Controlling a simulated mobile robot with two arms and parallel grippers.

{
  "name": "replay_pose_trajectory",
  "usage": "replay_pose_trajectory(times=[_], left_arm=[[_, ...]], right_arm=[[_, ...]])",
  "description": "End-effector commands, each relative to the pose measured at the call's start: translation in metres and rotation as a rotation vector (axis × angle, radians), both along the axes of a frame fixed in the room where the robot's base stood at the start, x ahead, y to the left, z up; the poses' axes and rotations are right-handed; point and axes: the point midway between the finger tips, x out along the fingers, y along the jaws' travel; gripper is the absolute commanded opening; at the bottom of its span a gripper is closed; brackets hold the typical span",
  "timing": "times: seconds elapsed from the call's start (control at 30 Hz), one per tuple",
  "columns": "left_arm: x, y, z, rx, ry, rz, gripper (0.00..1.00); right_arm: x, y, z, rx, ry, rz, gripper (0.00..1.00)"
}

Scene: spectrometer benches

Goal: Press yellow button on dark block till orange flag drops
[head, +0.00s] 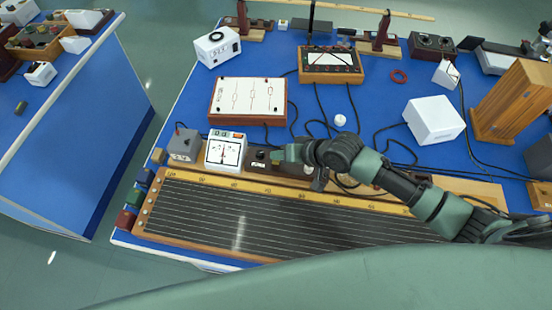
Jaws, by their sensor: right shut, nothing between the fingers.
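My right gripper (287,153) reaches in from the right, low over the bench, with its fingers together and empty. Its tip is at a small dark block (259,160) beside the white-faced meter. A small olive-yellow patch (276,155) shows right at the fingertips; it may be the yellow button, partly covered by the gripper. I cannot tell whether the fingers touch it or whether it is pressed down. I cannot make out an orange flag for certain. My left gripper is not in view.
The white-faced meter (224,152) and a grey box (184,144) stand left of the dark block. A long ruled board (250,217) lies in front. Black cables (318,127) run behind my wrist. A white cube (434,120) stands at the right.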

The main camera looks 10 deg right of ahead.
Motion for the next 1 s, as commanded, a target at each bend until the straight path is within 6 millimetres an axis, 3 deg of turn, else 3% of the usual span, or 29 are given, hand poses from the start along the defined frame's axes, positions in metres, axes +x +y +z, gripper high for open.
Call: replay_pose_trajectory(times=[1.0], left_arm=[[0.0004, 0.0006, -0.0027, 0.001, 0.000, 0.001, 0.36]], right_arm=[[-0.0003, 0.0003, -0.0083, 0.000, 0.001, 0.001, 0.00]])
